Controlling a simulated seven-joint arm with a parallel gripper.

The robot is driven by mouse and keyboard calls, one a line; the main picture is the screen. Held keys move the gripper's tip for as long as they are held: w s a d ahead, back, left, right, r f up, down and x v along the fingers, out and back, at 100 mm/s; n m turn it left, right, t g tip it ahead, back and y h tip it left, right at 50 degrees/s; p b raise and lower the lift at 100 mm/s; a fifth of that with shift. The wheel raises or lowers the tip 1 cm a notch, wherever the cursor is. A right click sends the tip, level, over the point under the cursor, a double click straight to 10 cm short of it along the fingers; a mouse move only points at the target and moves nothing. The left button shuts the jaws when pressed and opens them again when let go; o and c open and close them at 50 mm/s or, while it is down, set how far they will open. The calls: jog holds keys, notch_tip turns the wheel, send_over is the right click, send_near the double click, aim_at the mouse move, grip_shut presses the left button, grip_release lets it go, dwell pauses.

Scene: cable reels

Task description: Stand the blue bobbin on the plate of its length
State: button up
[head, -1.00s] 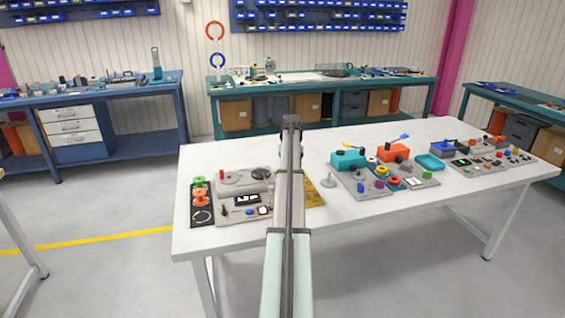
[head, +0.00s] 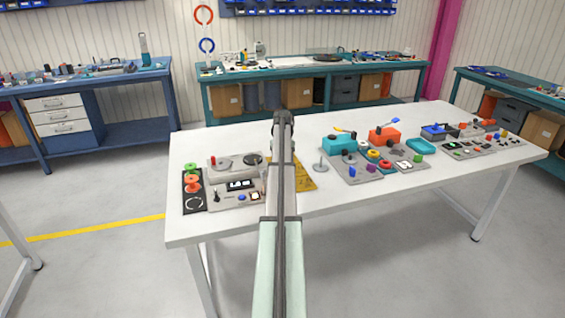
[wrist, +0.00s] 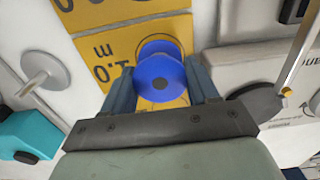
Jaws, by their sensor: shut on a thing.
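The blue bobbin (wrist: 158,76) is between the two fingers of my gripper (wrist: 161,88) in the wrist view, its round flange facing the camera. My gripper is shut on it. Below it lies a yellow plate (wrist: 118,52) with black lettering and a dark ring outline, partly hidden by the bobbin. Whether the bobbin touches the plate I cannot tell. Another yellow plate (wrist: 100,10) with large digits lies just beyond, cut by the frame. In the head view, yellow plate (head: 306,182) shows right of my arm, which hides the gripper and bobbin.
A grey reel device (head: 238,185) and a black panel with orange and green bobbins (head: 192,184) stand left on the white table (head: 350,205). A grey spindle (head: 320,166), teal box (head: 337,144) and orange box (head: 384,135) stand right.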

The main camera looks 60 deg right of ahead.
jog(key=shift+f, duration=0.2)
jog(key=o, duration=1.2)
jog(key=shift+f, duration=0.1)
jog(key=shift+c, duration=0.2)
notch_tip(320, 180, up, 8)
jog(key=shift+r, duration=0.1)
